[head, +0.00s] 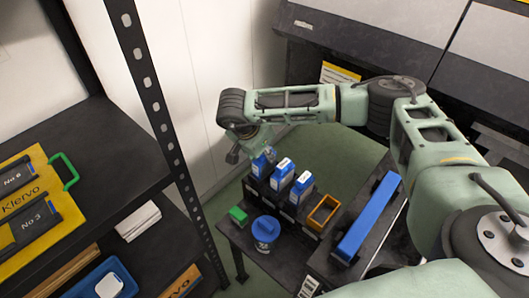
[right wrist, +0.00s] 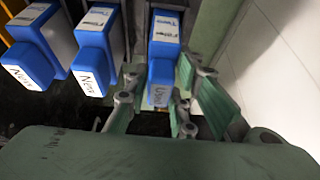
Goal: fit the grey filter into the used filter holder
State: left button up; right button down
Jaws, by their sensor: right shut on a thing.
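My right gripper (head: 250,147) is at the far end of a row of black holders (head: 253,190). In the right wrist view its fingers (right wrist: 160,80) are shut on a blue-fronted filter (right wrist: 163,50) with a greyish labelled side; its front label seems to read "Used". The same filter shows in the head view (head: 262,165) at the far holder; I cannot tell how deep it sits. Two blue filters labelled "New" (right wrist: 92,72) (right wrist: 30,66) stand beside it, also in the head view (head: 282,174) (head: 302,186). My left gripper is not in view.
An orange-rimmed open box (head: 323,212) stands at the near end of the row. A black shelf rack (head: 150,100) stands left; a white wall is behind.

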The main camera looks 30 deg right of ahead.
dwell(0.3)
jog(key=c, duration=1.4)
grip_release()
jog(key=shift+r+p, duration=2.4)
jog(key=shift+r, duration=1.65)
jog(key=shift+f, duration=0.1)
